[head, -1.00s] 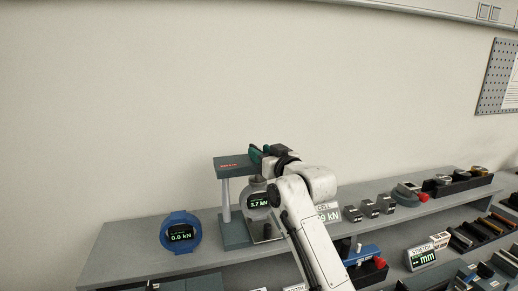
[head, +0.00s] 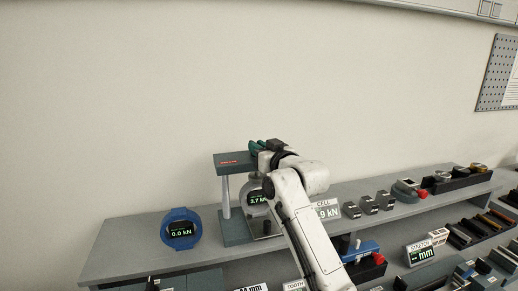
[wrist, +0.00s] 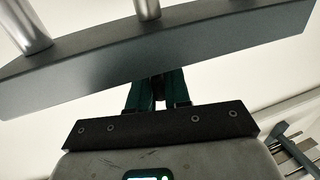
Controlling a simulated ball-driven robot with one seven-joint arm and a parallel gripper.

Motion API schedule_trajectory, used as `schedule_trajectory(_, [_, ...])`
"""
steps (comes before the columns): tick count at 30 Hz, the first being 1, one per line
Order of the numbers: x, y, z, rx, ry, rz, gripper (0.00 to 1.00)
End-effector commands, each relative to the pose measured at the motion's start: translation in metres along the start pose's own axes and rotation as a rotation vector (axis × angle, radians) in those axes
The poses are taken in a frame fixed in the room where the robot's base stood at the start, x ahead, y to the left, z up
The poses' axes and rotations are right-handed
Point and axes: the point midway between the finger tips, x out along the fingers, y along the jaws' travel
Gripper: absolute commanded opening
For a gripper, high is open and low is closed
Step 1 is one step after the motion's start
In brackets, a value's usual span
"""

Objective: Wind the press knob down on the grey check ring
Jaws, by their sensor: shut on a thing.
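The press stands on the shelf, with its dark top plate (head: 234,162) on pale posts. The grey check ring (head: 254,197) sits inside the press, partly hidden by my arm; its green display appears to read 3.7 kN. My gripper (head: 264,146) has green fingers at the right end of the top plate. In the wrist view the fingers (wrist: 157,92) are closed around a small dark thing, apparently the press knob (wrist: 158,84), just by the plate. Most of the knob is hidden by the fingers.
A blue ring (head: 181,230) reading 0.0 kN stands left on the shelf. A CELL sign (head: 327,210) is right of my arm. Several grey blocks (head: 368,205) and a dark rack (head: 458,181) stand farther right.

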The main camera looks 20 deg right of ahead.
Motion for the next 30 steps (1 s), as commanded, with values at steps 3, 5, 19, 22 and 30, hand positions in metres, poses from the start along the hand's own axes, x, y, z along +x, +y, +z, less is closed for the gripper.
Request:
schedule_trajectory(3, [-0.0001,0.0,0.0002,0.0,0.0,0.0,0.0])
schedule_trajectory(5, [0.0,-0.0001,0.0002,0.0,0.0,0.0,0.0])
schedule_trajectory(19, [0.001,-0.0053,0.0024,0.001,-0.002,0.124,0.0])
schedule_trajectory(22, [0.0014,-0.0065,0.0044,0.001,-0.002,0.184,0.0])
schedule_trajectory(30, [0.0023,-0.0086,0.0101,0.004,0.001,0.361,0.0])
